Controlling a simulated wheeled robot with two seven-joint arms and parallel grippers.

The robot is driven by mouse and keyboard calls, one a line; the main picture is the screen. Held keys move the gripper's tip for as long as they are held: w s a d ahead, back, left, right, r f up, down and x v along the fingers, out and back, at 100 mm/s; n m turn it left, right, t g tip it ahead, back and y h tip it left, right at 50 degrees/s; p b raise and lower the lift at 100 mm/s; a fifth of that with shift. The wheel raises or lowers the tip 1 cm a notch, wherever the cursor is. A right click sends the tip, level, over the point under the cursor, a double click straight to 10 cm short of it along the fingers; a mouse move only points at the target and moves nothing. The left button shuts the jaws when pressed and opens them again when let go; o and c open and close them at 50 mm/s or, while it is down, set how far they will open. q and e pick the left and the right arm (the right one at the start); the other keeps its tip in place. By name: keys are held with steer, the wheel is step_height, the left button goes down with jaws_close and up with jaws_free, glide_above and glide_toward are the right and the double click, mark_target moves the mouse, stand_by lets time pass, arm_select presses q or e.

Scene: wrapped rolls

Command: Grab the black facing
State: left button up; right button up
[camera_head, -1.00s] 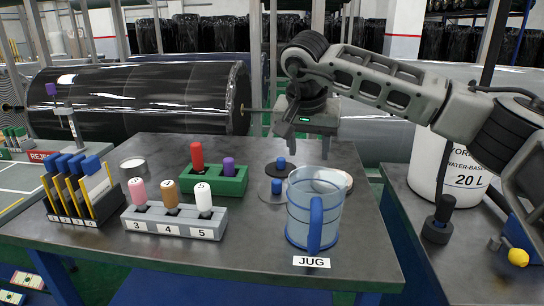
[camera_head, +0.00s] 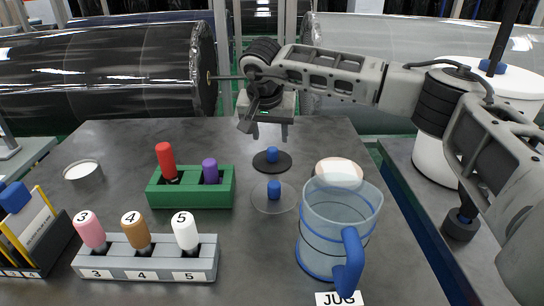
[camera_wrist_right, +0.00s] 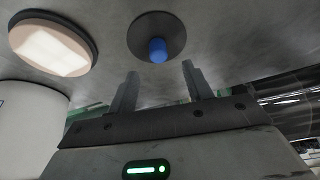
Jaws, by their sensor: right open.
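The black facing is a thin dark disc (camera_head: 259,164) with a blue knob (camera_head: 272,153) on top, lying on the grey table behind a paler disc with its own blue knob (camera_head: 274,189). My right gripper (camera_head: 268,132) is open and empty, pointing down just above and behind the black facing in the head view. In the right wrist view the black facing (camera_wrist_right: 146,28) and its knob (camera_wrist_right: 158,50) lie beyond the gap between the open fingers (camera_wrist_right: 158,80), apart from them. My left gripper is not in view.
A clear blue-banded jug (camera_head: 325,245) stands front right of the discs, beside a pale round lid (camera_head: 339,169). A green block (camera_head: 190,197) with red and purple pegs is left. A grey numbered rack (camera_head: 145,267) holds pink, brown and white pegs.

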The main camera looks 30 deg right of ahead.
mark_target(273, 149)
steer(key=shift+p+x, duration=0.5)
steer(key=shift+x, duration=2.95)
steer(key=shift+s, duration=0.2)
steer(key=c, duration=1.1)
